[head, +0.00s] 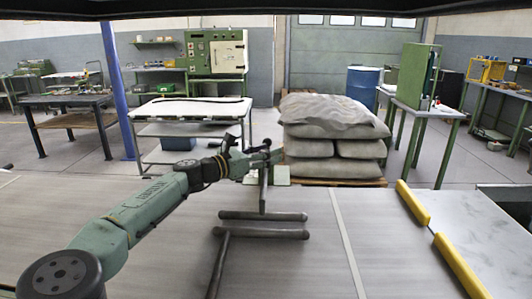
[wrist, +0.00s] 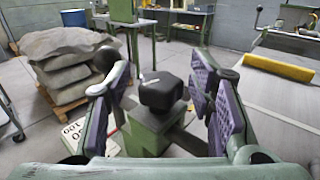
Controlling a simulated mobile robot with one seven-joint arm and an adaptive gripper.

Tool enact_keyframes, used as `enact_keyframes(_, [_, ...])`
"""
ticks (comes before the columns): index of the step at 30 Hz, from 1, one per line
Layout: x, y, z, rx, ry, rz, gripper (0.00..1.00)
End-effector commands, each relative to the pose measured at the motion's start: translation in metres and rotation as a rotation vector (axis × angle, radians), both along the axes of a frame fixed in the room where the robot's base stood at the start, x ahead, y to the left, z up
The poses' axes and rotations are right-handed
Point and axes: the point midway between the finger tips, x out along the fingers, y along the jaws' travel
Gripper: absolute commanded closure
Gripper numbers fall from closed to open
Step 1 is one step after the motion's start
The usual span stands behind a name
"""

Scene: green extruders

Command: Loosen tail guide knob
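The black, rounded-square knob (wrist: 161,92) sits on top of a green block (wrist: 150,135) in the wrist view. I take it to be the tail guide knob. My gripper (wrist: 161,78) is open, with one purple-padded finger to the left of the knob and one to the right. Gaps show between the pads and the knob. In the head view my gripper (head: 258,157) is at the far edge of the grey surface, above an upright metal post (head: 263,192). I cannot make out the knob there.
A black ball (wrist: 105,59) stands just behind my left finger. A white plate marked 100 (wrist: 74,132) is below it. Stacked grey sacks (head: 333,145) stand beyond the surface. Metal bars (head: 262,216) lie on the surface. A yellow bar (head: 413,203) is at the right.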

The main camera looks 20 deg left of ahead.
Motion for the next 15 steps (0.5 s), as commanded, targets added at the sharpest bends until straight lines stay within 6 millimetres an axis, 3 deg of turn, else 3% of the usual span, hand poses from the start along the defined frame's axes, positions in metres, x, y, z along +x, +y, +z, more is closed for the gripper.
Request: enact_keyframes(15, [-0.0003, -0.0001, 0.0001, 0.000, 0.000, 0.000, 0.88])
